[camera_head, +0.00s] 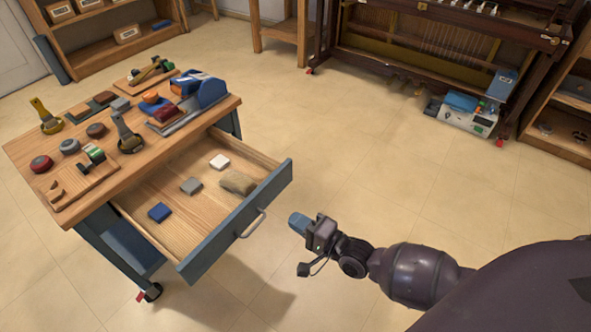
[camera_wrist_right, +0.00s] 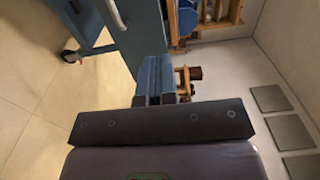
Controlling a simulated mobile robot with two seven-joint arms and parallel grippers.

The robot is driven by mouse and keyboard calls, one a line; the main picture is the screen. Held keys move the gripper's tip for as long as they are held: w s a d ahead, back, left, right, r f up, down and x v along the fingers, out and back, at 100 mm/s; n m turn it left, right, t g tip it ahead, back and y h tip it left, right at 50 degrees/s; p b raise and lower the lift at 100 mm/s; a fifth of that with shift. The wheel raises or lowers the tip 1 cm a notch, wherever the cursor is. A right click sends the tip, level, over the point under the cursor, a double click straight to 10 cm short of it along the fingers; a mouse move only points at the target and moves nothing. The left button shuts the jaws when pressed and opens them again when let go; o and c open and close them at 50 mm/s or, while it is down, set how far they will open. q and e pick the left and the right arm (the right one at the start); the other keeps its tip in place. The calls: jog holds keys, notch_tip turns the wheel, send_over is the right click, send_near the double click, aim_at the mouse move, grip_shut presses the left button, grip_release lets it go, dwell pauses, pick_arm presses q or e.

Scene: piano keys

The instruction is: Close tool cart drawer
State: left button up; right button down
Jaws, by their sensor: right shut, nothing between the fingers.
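The tool cart (camera_head: 150,130) stands at the left in the head view, with a wooden top and blue-grey frame. Its drawer (camera_head: 170,220) is pulled well out toward me. The drawer front (camera_head: 225,235) is blue-grey with a pale bar handle (camera_head: 252,223). My right gripper (camera_head: 297,222) is shut and empty, a little to the right of the drawer front and apart from it. In the right wrist view the gripper fingers (camera_wrist_right: 155,80) point toward the blue drawer front (camera_wrist_right: 140,35), and the handle (camera_wrist_right: 115,14) is at the top. My left gripper is not in view.
The drawer holds a blue block (camera_head: 159,212), a grey block (camera_head: 191,186), a white block (camera_head: 219,162) and a tan block (camera_head: 237,182). Several tools lie on the cart top. An opened piano (camera_head: 440,45) stands at the back. The tiled floor (camera_head: 350,140) between is clear.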

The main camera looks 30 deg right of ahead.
aim_at(256, 197)
jog(key=x, duration=0.3)
jog(key=b+x, duration=0.1)
jog(key=x, duration=0.5)
jog(key=shift+w+a+f+b, duration=0.15)
jog(key=shift+w+f+b, duration=0.1)
jog(key=shift+f+b, duration=0.1)
jog(key=shift+w+a+r, duration=0.15)
jog(key=shift+w, duration=0.35)
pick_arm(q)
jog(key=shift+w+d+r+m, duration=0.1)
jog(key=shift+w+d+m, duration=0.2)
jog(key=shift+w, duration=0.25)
pick_arm(e)
jog(key=shift+w, duration=0.15)
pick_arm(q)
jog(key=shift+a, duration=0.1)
pick_arm(e)
jog(key=shift+r, duration=0.1)
